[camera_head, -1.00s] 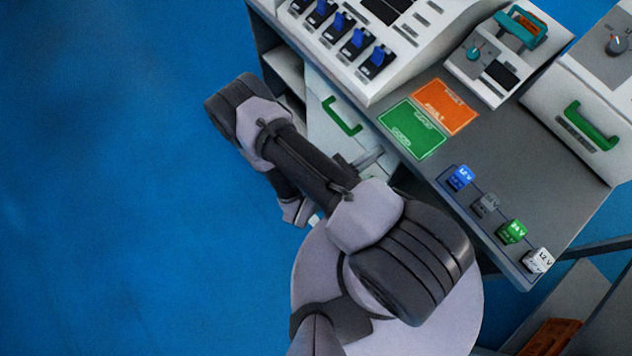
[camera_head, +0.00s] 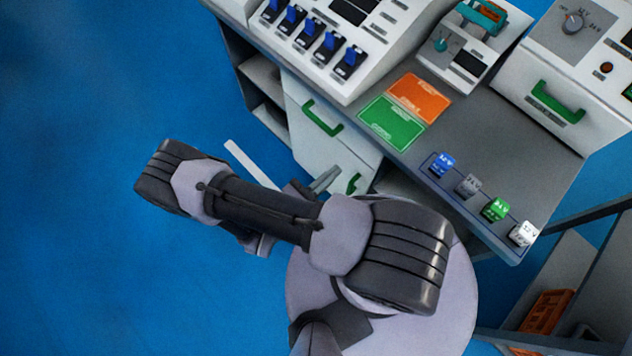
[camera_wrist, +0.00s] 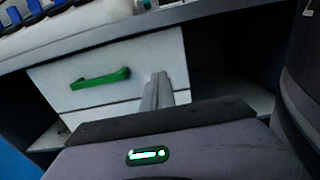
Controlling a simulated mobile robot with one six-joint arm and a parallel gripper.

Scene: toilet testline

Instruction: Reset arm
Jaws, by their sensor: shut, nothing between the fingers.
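My arm reaches left from the round base in the head view, bent at a dark joint at its far left end. My gripper (camera_head: 324,180) shows as grey fingers just past the arm, in front of the bench's drawers. In the wrist view my gripper (camera_wrist: 157,92) has its fingers together with nothing between them. Behind them is a white drawer front (camera_wrist: 120,65) with a green handle (camera_wrist: 100,78). No object is held. I cannot tell the exact gap between fingertips and drawer front.
The grey workbench (camera_head: 480,130) carries a switch panel (camera_head: 320,40), green (camera_head: 392,122) and orange (camera_head: 420,97) cards and several small cubes near its front edge. A shelf with an orange crate (camera_head: 547,310) is at lower right. Blue floor at left is clear.

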